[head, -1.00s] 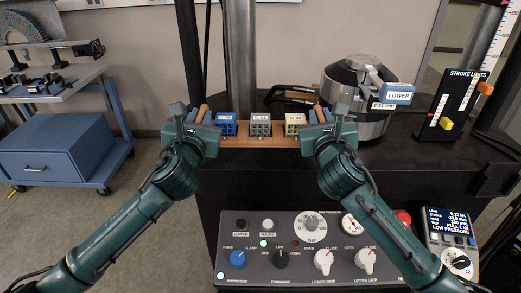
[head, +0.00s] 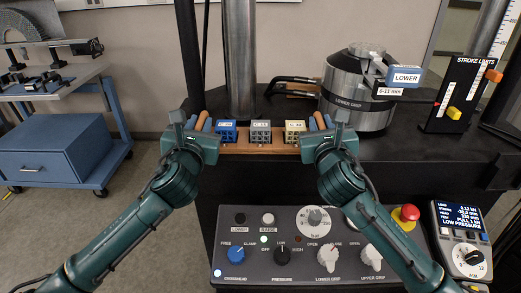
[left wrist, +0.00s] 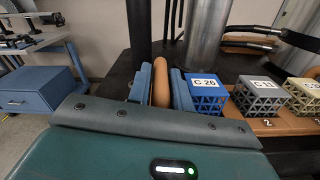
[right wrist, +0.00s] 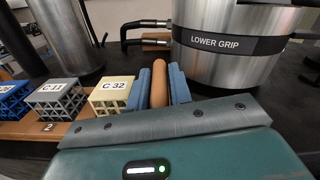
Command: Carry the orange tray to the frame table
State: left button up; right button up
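The orange tray (head: 261,148) carries a blue lattice cube (head: 227,131), a grey one (head: 260,132) and a cream one (head: 295,131) in a row. My left gripper (head: 198,127) is at its left end, with its blue fingers either side of the orange handle (left wrist: 161,83). My right gripper (head: 325,126) is at its right end, its fingers closed about the other handle (right wrist: 159,84). The tray looks level, in front of the black frame table (head: 400,150) or over its edge; I cannot tell whether it touches it. The tray's ends are hidden by the grippers.
The lower grip cylinder (head: 356,95) stands on the table at the right, with the stroke limits panel (head: 459,97) beyond. A control panel (head: 317,245) lies below the tray. A steel column (head: 240,60) rises behind. A blue cabinet (head: 45,160) cart is at left.

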pick_arm(q)
jog(key=o, duration=0.4)
pick_arm(e)
jog(key=o, duration=0.4)
pick_arm(q)
jog(key=shift+r, duration=0.1)
pick_arm(e)
jog(key=shift+r, duration=0.1)
